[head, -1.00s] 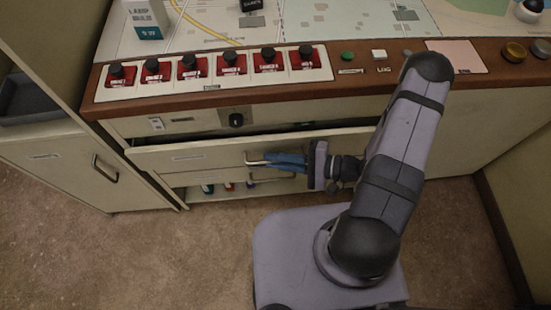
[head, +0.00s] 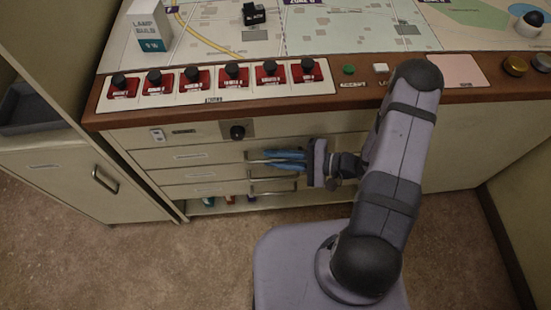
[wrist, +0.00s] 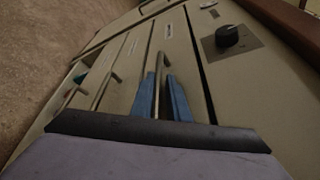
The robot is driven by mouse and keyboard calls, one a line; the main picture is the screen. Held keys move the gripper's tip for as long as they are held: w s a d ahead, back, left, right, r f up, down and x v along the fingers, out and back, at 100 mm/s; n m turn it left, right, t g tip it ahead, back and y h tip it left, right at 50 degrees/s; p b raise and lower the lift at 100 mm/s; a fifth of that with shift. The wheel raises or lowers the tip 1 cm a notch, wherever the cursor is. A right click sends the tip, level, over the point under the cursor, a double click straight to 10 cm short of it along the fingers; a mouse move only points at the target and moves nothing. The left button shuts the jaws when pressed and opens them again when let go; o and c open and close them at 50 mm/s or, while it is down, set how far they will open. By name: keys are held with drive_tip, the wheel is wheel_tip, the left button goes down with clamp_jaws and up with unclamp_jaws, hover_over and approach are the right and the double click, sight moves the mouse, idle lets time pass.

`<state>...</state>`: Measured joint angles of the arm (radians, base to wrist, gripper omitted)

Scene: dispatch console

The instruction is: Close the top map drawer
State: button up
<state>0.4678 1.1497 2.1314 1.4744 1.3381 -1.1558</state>
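The top map drawer (head: 200,156) is the uppermost of the stacked cream drawers under the console. Its front looks nearly flush with the drawers below, and the wrist view shows a thin dark gap along the edge of the drawer front (wrist: 183,62). My gripper (head: 268,159) is at the drawer's bar handle (wrist: 159,75). Its two blue fingers stand apart, one on each side of the bar, with space visible between them. Whether either finger touches the bar is unclear. The head view hides part of the handle behind the fingers.
Two lower drawer handles (head: 275,180) sit close beneath my gripper. A black knob (head: 237,132) is just above it, under the wooden console edge (head: 220,108). Below the drawers is an open shelf with small items (head: 230,200). A cabinet door (head: 85,185) stands at left.

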drive_tip(key=shift+d, duration=0.1)
drive_tip(key=v, duration=0.7)
drive_tip(key=shift+r, duration=0.1)
idle(0.5)
drive_tip(key=s+a+r+n+g+h, duration=0.2)
drive_tip(key=s+r+n+g+h, duration=0.2)
drive_tip(key=s+n+g+h, duration=0.45)
drive_tip(key=d+r+n+t+h, duration=0.2)
drive_tip(key=d+r+t+h, duration=0.1)
drive_tip(key=d+r+h, duration=0.35)
wheel_tip(320, 180, up, 18)
drive_tip(key=p, duration=1.8)
drive_tip(key=shift+a+f+p, duration=0.2)
drive_tip(key=shift+a+p, duration=0.1)
